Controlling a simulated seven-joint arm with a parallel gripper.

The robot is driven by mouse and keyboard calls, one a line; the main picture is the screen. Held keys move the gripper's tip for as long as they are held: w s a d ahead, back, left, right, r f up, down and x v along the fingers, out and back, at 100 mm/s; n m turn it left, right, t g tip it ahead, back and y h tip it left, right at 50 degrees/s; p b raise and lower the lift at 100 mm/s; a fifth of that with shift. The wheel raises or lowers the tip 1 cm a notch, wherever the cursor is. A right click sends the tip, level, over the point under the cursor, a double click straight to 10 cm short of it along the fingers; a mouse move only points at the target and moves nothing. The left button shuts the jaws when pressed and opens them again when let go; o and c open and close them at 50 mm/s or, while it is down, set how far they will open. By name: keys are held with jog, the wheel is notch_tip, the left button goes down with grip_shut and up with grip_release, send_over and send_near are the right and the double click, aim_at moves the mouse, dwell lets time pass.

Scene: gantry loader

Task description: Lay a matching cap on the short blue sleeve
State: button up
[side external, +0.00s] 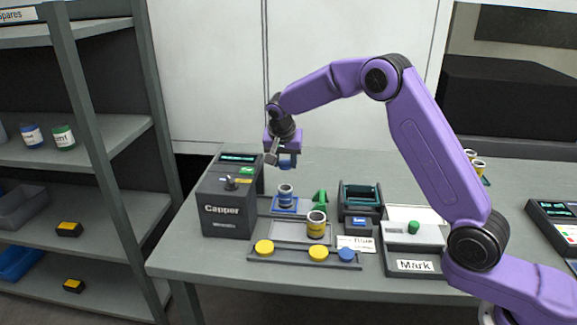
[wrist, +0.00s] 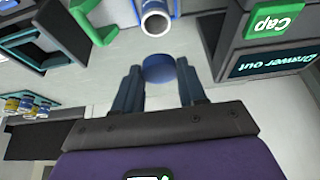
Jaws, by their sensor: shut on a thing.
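My gripper (side external: 284,156) hangs above the table, over the blue-banded sleeve and clear of it. It is shut on a round blue cap (wrist: 159,68), which sits between the fingertips in the wrist view. The short blue sleeve (side external: 285,197) stands upright and open-topped on a blue-edged pad, right of the Capper machine. It also shows at the top of the wrist view (wrist: 155,22). A row of caps lies on a rack at the front: two yellow caps (side external: 264,247) and a blue cap (side external: 347,254).
The Capper machine (side external: 226,208) stands close at left. A yellow-banded sleeve (side external: 317,226) stands in front of the blue one. A green arrow (side external: 320,197), a dark open holder (side external: 361,196) and the Mark machine (side external: 413,250) are to the right.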

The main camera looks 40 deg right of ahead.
send_over(286, 188)
jog(key=s+a, duration=0.2)
jog(key=shift+w+d+f, duration=0.1)
jog(key=shift+f, duration=1.3)
jog(key=shift+w+d+f, duration=0.1)
jog(key=shift+f, duration=1.3)
jog(key=shift+f, duration=0.35)
jog(key=o, duration=1.4)
jog(key=shift+r, duration=3)
